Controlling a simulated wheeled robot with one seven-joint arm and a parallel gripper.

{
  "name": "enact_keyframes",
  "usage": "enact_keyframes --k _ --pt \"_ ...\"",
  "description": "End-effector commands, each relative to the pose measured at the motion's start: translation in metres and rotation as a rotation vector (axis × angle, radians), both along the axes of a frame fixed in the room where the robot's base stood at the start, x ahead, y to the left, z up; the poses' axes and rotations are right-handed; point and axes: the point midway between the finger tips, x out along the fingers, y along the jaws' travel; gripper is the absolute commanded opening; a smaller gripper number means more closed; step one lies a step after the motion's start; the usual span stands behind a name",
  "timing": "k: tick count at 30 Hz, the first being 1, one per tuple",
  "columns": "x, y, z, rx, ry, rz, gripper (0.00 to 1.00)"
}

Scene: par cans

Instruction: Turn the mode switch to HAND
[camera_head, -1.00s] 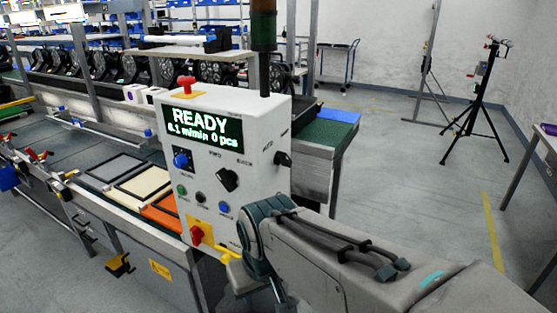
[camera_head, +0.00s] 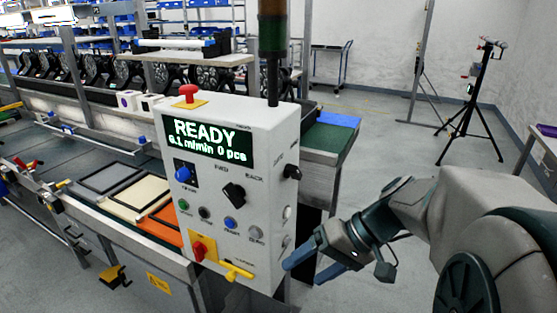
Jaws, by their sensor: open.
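A white control box (camera_head: 262,130) stands at the conveyor, its display reading READY. On its right side face is a black rotary switch (camera_head: 292,172) with small lettering around it, too small to read surely; it appears to be the mode switch. Another black knob (camera_head: 233,195) sits on the front face, with small labels above it. My gripper (camera_head: 314,266) is open and empty, low to the right of the box. Its blue-tipped fingers point left toward the lower side face, below the side switch. I cannot tell whether a fingertip touches the box.
The front face also carries a red emergency button (camera_head: 200,249), a yellow lever (camera_head: 237,270) and several small buttons. A red button (camera_head: 188,92) tops the box. A green-topped conveyor end (camera_head: 330,137) stands behind. A tripod (camera_head: 467,115) stands on open floor at right.

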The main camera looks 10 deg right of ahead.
Motion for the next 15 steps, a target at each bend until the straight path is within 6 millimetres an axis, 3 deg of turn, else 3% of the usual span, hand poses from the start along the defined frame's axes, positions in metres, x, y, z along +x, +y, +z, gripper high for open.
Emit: enact_keyframes --k 6,12,15 --pt "0.060 -0.057 0.054 0.382 -0.369 -0.112 0.73" --pt "0.084 -0.113 0.087 0.498 -0.687 -0.205 0.73" --pt "0.087 -0.126 0.094 0.512 -0.762 -0.228 0.73"
